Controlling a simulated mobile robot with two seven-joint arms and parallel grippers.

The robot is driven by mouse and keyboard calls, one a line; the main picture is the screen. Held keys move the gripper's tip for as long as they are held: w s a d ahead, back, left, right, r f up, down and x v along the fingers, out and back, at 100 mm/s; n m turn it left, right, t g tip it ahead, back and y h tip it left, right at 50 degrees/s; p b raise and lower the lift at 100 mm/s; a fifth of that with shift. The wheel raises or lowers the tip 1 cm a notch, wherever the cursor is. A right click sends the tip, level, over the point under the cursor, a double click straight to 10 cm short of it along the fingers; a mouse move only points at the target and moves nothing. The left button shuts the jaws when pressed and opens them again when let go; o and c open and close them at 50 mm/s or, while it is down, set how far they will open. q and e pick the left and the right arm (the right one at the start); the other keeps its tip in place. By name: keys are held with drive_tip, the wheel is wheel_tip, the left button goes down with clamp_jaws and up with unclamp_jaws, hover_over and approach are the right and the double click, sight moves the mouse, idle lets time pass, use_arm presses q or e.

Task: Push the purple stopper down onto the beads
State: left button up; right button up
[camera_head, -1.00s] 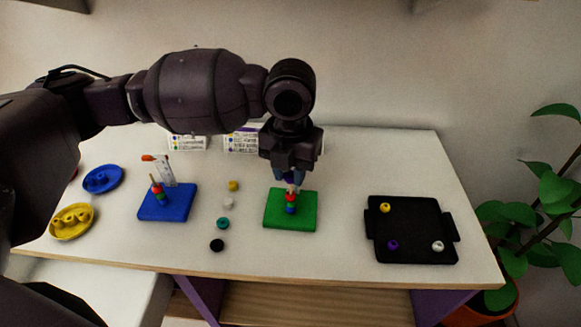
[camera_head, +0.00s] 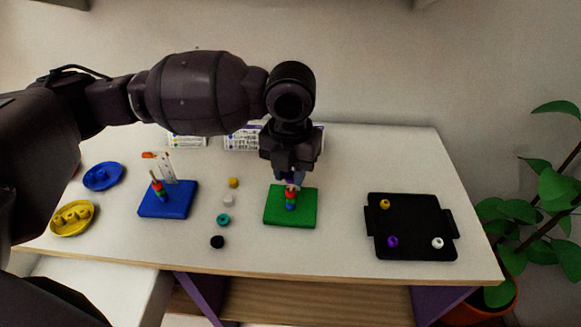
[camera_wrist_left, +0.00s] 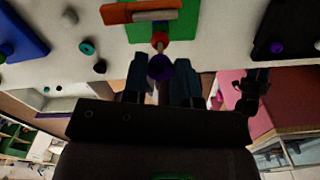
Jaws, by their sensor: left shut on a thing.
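The green board (camera_head: 309,212) stands mid-table with an upright rod carrying red, green and blue beads (camera_head: 290,200). My left gripper (camera_head: 289,180) is right above that rod, pointing down, with its fingertips close over the top bead. In the left wrist view the purple stopper (camera_wrist_left: 160,68) sits between the two fingers (camera_wrist_left: 161,80), which are shut on it. A red bead (camera_wrist_left: 160,40) shows just beyond it. In the head view the fingers mostly hide the stopper, and I cannot tell whether it touches the beads. My right gripper is not in view.
A blue board (camera_head: 181,205) with a beaded rod stands left. Several loose beads lie between the boards, including a teal one (camera_head: 223,220). A black tray (camera_head: 415,225) holds yellow, purple and white beads at right. Blue (camera_head: 115,180) and yellow (camera_head: 62,229) dishes are far left.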

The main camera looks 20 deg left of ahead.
sight(292, 190)
use_arm(q)
drive_tip(key=shift+f, duration=0.2)
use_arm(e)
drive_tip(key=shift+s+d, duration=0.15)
use_arm(q)
drive_tip(key=shift+f, duration=0.2)
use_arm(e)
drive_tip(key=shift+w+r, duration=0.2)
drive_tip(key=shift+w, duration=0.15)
use_arm(q)
drive_tip(key=shift+f, duration=0.35)
drive_tip(key=shift+f, duration=0.15)
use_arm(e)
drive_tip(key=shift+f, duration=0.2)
use_arm(q)
drive_tip(key=shift+f, duration=0.4)
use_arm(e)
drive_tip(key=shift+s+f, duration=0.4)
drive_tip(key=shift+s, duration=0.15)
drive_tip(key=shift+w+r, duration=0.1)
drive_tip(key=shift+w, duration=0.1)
